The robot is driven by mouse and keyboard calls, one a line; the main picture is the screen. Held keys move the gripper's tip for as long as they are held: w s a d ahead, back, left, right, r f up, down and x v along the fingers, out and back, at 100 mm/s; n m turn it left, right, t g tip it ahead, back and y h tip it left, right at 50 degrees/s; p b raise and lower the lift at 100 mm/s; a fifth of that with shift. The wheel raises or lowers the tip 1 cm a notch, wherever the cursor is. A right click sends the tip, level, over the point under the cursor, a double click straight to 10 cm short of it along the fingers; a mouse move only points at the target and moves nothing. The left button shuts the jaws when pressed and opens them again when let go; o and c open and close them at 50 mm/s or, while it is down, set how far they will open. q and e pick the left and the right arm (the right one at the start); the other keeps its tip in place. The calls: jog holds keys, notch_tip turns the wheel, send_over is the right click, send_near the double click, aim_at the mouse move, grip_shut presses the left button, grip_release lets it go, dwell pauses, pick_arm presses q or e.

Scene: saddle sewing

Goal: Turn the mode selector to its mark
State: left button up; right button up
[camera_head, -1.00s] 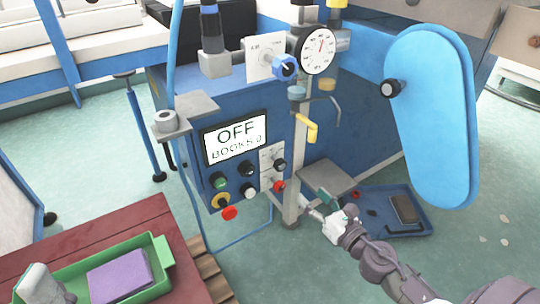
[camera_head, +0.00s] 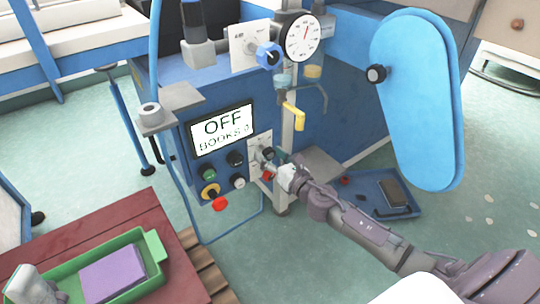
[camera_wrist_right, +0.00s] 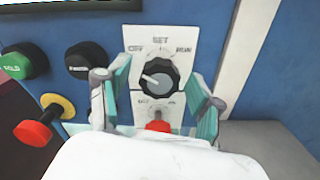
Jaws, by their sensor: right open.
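The mode selector (camera_wrist_right: 160,76) is a round black knob on a white plate marked OFF, SET and RUN. In the head view, the selector (camera_head: 268,153) sits right of the screen (camera_head: 221,131), which reads OFF and BOOKS 0. My right gripper (camera_wrist_right: 160,80) is open, with one finger on each side of the knob; I cannot tell whether they touch it. In the head view, my right gripper (camera_head: 277,162) partly covers the plate.
A red knob (camera_wrist_right: 158,126) is just below the selector, between the fingers. Green (camera_wrist_right: 25,62) and black (camera_wrist_right: 90,60) buttons and a red mushroom button (camera_wrist_right: 33,132) are to the left. A grey post (camera_wrist_right: 243,60) stands close on the right. A blue tray (camera_head: 415,209) lies at right.

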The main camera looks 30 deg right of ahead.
jog(key=shift+w, duration=0.15)
jog(key=shift+c, duration=0.3)
jog(key=c, duration=1.1)
